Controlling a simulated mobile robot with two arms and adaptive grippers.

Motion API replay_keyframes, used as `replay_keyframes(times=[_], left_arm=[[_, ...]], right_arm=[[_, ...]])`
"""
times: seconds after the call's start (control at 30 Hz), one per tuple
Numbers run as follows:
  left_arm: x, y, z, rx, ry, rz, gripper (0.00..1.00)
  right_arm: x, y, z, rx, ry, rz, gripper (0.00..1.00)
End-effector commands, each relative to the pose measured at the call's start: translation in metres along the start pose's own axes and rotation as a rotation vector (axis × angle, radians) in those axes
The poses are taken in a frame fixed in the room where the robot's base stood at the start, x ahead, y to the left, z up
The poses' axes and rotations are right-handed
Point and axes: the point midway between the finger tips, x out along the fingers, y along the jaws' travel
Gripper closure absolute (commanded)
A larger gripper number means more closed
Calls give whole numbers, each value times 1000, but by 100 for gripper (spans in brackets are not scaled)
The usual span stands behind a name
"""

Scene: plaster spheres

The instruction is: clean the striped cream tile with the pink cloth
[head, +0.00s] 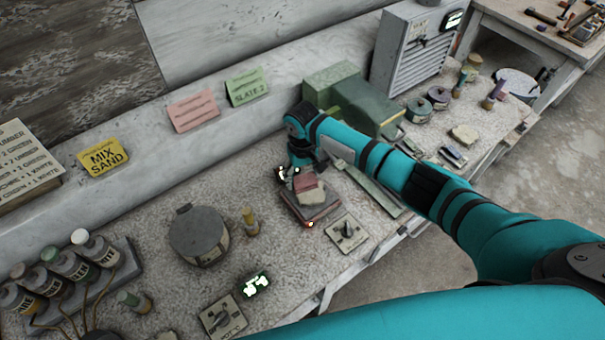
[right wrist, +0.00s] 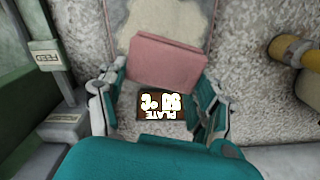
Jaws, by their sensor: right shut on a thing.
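The pink cloth (head: 306,182) is a folded pad in the grip of my right gripper (head: 296,174). In the right wrist view the cloth (right wrist: 165,62) spans the gap between the two fingers of the right gripper (right wrist: 163,85). A cream patch (head: 313,195) lies by the cloth on a low flat slab; it also shows beyond the cloth in the right wrist view (right wrist: 175,20). I take it for the cream tile, but its stripes cannot be made out. Whether the cloth touches it is unclear. My left gripper is out of view.
A lit plate display (right wrist: 162,106) sits just below the cloth. A switch plate (head: 347,233) is right of the slab, a round grey tin (head: 198,236) and a yellow-topped bottle (head: 250,222) left. Green boxes (head: 365,105) stand behind my right forearm.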

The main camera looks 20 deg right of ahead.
Motion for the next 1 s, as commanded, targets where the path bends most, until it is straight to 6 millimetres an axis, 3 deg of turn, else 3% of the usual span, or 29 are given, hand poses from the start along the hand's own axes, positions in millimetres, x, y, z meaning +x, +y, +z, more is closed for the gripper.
replay_keyframes(times=[0.7,1.0], left_arm=[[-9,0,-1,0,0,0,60],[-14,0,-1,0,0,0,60]], right_arm=[[2,-22,0,0,-1,-1,60],[1,-9,1,2,-2,1,60]])
